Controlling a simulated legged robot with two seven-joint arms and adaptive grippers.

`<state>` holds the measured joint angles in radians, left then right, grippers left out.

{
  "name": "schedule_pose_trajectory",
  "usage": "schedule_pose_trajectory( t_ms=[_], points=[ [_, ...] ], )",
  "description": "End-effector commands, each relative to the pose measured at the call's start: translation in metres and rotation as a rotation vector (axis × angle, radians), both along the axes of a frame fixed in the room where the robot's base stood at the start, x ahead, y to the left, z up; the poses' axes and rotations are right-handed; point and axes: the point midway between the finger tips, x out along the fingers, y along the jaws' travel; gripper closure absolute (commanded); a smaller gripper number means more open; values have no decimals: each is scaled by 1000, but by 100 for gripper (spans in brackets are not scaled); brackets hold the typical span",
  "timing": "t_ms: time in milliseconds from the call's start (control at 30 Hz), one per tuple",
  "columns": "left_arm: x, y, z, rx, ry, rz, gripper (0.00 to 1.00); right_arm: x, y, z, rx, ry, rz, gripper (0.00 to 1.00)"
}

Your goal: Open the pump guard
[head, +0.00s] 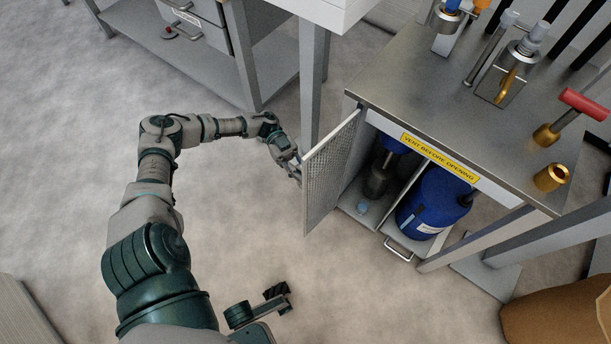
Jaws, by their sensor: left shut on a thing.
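The pump guard (329,172) is a grey mesh door hinged on the left side of the metal cabinet (437,104). It stands swung wide open, out toward the front. My left gripper (295,172) is shut on the guard at its outer left side; the exact grip is partly hidden behind the door. Inside the cabinet a dark pump (379,178) with a blue top stands at the left. A blue canister (432,203) with a white label stands beside it at the right.
A yellow "VENT BEFORE OPENING" label (440,157) is on the cabinet front. A red-handled valve (583,104) and other fittings stand on top. A brown container (560,312) is at lower right. The floor before the cabinet is clear.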

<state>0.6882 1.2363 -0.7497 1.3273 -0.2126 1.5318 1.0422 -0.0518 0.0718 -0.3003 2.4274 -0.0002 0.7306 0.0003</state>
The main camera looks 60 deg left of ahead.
Motion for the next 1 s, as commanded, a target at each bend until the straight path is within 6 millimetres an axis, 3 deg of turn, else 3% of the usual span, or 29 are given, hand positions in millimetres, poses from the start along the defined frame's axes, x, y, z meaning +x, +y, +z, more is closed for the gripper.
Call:
schedule_pose_trajectory(
  t_ms=[367, 400, 500, 1000],
  points=[
    [4, 2, 0, 4, -4, 14, 100, 0, 0, 0, -1, 2, 0, 60],
    [3, 2, 0, 3, -4, 13, 79, 0, 0, 0, -1, 2, 0, 60],
    [3, 1, 0, 3, -3, 10, 59, 0, 0, 0, 0, 1, 0, 60],
    [0, 1, 0, 4, -1, 4, 59, -3, -2, 2, 3, -5, -2, 60]
  ],
)
